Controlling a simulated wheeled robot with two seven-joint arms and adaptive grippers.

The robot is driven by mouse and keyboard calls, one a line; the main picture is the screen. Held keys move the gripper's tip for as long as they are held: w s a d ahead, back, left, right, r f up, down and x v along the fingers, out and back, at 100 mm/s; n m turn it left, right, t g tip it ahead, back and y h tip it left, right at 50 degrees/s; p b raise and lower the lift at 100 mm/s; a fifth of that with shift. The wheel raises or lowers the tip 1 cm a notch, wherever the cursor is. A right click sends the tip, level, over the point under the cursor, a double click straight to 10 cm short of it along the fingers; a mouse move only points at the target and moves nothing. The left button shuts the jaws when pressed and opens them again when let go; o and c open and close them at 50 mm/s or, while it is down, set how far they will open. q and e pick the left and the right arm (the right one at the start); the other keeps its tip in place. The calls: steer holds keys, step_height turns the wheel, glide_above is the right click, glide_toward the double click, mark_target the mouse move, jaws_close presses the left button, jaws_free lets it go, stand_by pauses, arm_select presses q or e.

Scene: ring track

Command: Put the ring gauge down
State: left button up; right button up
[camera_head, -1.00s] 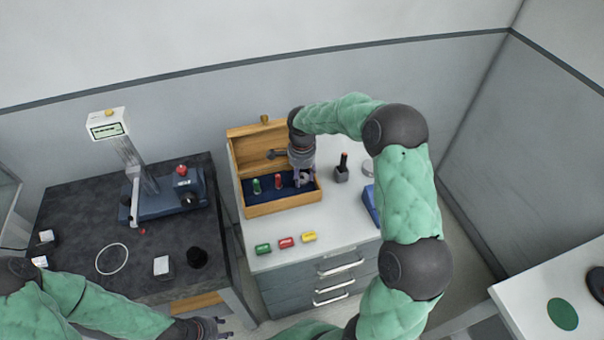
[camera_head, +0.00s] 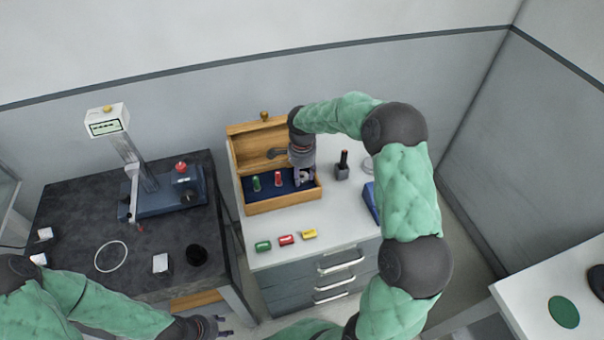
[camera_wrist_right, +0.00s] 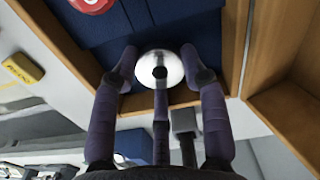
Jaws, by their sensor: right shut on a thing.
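My right gripper (camera_head: 304,178) is inside the right end of the open wooden box (camera_head: 283,203) in the head view. In the right wrist view, its dark fingers (camera_wrist_right: 160,80) are closed around a shiny silver round piece with a dark centre, the ring gauge (camera_wrist_right: 160,62). The ring gauge is over the box's blue lining (camera_wrist_right: 205,40), near the wooden wall; I cannot tell whether it touches the lining. In the head view the gripper hides most of it. My left gripper (camera_head: 222,327) is open and empty at the bottom edge.
A green gauge (camera_head: 256,184) and a red gauge (camera_head: 278,179) stand in the box. Green, red and yellow labels (camera_head: 309,234) lie in front. A dark holder (camera_head: 342,170) and a blue case (camera_head: 371,200) are to the right. A measuring stand (camera_head: 165,195) is on the dark table.

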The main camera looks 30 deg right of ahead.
steer(key=o, duration=1.4)
steer(key=shift+d+r, duration=0.1)
steer(key=shift+r, duration=0.15)
step_height(320, 180, up, 11)
steer(key=shift+r, duration=0.2)
